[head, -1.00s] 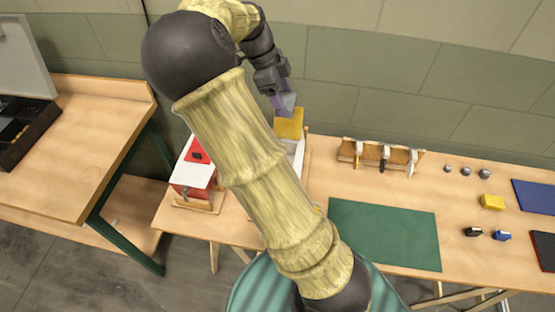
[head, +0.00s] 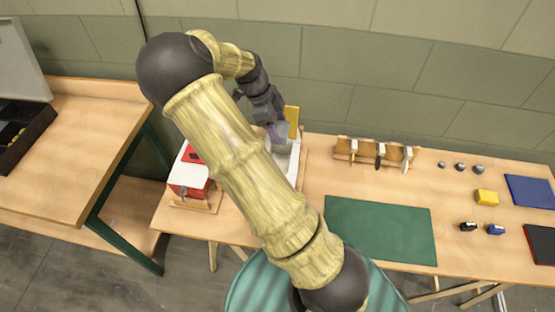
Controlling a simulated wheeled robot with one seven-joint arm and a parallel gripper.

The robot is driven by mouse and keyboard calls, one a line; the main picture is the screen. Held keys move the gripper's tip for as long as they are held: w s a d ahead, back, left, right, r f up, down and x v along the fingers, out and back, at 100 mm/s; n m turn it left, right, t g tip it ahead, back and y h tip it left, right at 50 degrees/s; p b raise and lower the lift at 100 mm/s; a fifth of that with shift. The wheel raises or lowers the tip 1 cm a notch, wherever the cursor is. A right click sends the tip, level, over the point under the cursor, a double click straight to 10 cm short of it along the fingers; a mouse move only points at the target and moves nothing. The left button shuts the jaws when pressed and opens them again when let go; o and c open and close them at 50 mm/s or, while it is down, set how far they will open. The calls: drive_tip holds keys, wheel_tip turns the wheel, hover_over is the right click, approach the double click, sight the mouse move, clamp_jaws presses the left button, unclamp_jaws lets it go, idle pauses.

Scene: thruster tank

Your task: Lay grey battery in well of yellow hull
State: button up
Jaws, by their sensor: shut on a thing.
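My gripper (head: 281,140) points down over the white open tank (head: 297,169), just in front of an upright yellow panel (head: 292,116). Its purple fingers are shut on a small grey piece, which looks like the grey battery and is mostly hidden by the fingers. A yellow block (head: 487,197) lies on the right part of the table, well away from my gripper. I cannot tell from here whether this block or the yellow panel is the hull, and no well shows clearly. My forearm hides much of the tank.
A red and white box (head: 190,178) stands left of the tank. A wooden rack (head: 374,153) holds several tools. A green mat (head: 380,230) is bare. Small grey knobs (head: 461,166), a black piece (head: 468,227), a blue piece (head: 495,230) and blue and red-edged mats (head: 532,192) are at the right.

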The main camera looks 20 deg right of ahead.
wheel_tip(320, 180, down, 13)
drive_tip(key=shift+r+p, duration=0.1)
drive_tip(key=shift+p, duration=0.8)
drive_tip(key=shift+f+p, duration=0.45)
drive_tip(key=shift+f, duration=1.65)
drive_tip(key=shift+f, duration=0.15)
drive_tip(key=o, duration=1.3)
